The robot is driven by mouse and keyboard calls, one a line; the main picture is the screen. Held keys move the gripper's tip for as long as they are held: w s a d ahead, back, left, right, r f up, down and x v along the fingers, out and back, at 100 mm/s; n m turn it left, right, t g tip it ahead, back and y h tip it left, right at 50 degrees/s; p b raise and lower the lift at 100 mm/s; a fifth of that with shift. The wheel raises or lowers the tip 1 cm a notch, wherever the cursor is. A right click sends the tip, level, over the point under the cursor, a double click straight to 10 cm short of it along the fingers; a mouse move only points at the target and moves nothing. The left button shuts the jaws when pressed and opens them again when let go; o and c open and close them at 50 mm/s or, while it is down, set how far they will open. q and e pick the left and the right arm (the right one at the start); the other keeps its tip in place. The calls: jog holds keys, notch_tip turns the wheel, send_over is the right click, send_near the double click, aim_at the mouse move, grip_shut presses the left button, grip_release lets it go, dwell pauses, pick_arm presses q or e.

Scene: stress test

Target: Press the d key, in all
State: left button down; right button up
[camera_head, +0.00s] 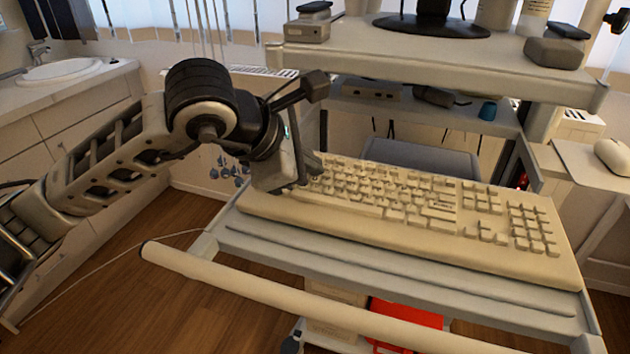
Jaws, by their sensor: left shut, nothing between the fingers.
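A beige computer keyboard (400,208) lies on the pull-out shelf of a cart, its number pad at the right end. My left gripper (303,184) reaches in from the left and is over the keyboard's left end. It is shut and empty, with the fingertips at or just above the keys there. I cannot tell whether they touch a key. The gripper hides the leftmost keys. The letters on the keys are too small to read, so I cannot pick out the d key. My right gripper does not show.
The cart's front handle bar (300,300) runs along the near side of the shelf. An upper shelf (430,62) with a monitor foot (432,24) stands behind the keyboard. A white mouse (613,157) sits on a side tray at the right. A sink counter (60,90) is at the left.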

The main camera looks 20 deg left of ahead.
pick_arm(q)
jog(key=shift+f+b, duration=0.3)
jog(key=shift+b, duration=0.1)
dwell(0.6)
jog(key=shift+r, duration=0.1)
jog(key=shift+r+p, duration=0.3)
jog(key=shift+r, duration=0.4)
jog(key=shift+r+p, duration=1.45)
jog(key=shift+r, duration=1.05)
